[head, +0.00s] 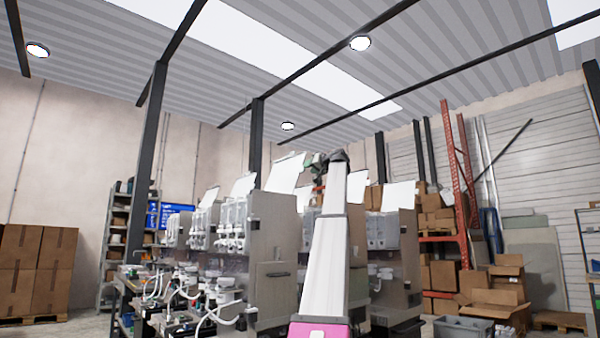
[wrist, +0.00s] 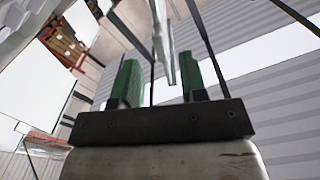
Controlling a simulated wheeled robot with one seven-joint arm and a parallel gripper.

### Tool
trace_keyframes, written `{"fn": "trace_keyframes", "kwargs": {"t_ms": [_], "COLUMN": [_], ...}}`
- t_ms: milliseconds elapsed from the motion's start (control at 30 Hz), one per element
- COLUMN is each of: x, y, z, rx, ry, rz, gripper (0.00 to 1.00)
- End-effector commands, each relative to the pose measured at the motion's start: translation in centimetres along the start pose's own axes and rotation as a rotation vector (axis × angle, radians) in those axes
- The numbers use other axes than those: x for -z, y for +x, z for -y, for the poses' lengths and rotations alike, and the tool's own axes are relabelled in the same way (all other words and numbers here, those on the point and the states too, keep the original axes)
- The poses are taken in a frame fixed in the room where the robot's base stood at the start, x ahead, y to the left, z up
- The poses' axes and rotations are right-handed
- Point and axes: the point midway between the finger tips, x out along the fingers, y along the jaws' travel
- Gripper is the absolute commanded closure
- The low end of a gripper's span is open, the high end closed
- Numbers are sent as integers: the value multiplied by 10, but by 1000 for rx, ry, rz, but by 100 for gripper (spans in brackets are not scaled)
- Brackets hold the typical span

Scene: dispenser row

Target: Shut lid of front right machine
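The nearest grey machine (head: 275,255) stands just left of my arm in the head view, with its pale lid (head: 287,172) raised and tilted. Another machine (head: 392,250) stands right of my arm, partly hidden by it, with its own lid (head: 398,195) up. My gripper (head: 318,168) is high, just right of the nearest machine's lid. In the wrist view my gripper (wrist: 160,82) has its two green fingers spread apart. A thin pale panel edge (wrist: 170,50) shows between or beyond them; I cannot tell whether they touch it.
More machines with raised lids (head: 208,196) recede to the left. Tubes and cups (head: 195,300) crowd the counter below them. Cardboard boxes (head: 492,290) and a grey crate (head: 462,329) lie on the floor at right. Dark posts (head: 150,150) rise behind.

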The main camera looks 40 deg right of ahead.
Motion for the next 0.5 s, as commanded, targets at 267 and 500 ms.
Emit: {"fn": "trace_keyframes", "kwargs": {"t_ms": [267, 500], "x": [1, 0], "y": [52, 75], "z": [-1, 0], "rx": [1, 0], "ry": [1, 0], "rz": [2, 0], "gripper": [61, 61]}}
